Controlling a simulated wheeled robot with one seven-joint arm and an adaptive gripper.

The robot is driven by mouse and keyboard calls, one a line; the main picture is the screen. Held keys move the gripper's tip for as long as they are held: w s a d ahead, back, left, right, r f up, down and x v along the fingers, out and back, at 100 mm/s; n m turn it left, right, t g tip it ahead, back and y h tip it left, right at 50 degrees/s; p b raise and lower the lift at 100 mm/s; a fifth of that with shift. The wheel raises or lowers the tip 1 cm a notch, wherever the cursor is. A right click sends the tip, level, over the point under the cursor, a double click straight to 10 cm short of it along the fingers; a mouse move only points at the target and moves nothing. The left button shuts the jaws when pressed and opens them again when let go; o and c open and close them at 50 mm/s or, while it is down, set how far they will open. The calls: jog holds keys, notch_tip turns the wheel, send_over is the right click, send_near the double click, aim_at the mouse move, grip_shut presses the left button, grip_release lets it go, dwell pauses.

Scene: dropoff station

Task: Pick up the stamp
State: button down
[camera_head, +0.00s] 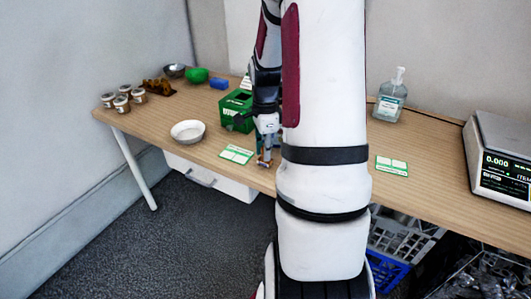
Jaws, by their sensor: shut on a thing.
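My gripper (265,158) points down at the front part of the wooden table (225,130), just right of a green and white card. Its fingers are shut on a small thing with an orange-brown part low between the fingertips. This is likely the stamp (264,163), but it is too small and too covered by the fingers to make out its shape. I cannot tell whether it touches the table. My white arm hides the middle of the table right of the gripper.
A green box (236,112) stands just behind my gripper. A white bowl (188,131) and the green-white card (237,154) lie to its left. Several jars (122,103) stand far left. A sanitizer bottle (390,100), another card (392,166) and a scale (497,155) are on the right.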

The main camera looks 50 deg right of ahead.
notch_tip(320, 180, up, 3)
jog(key=shift+f, duration=0.15)
jog(key=s+a+p, duration=0.1)
jog(key=s+a, duration=0.1)
jog(key=s, duration=0.5)
jog(key=s+a+r, duration=0.1)
jog(key=s+a, duration=0.1)
jog(key=s, duration=0.6)
jog(key=shift+s+p, duration=0.25)
jog(key=shift+p, duration=0.15)
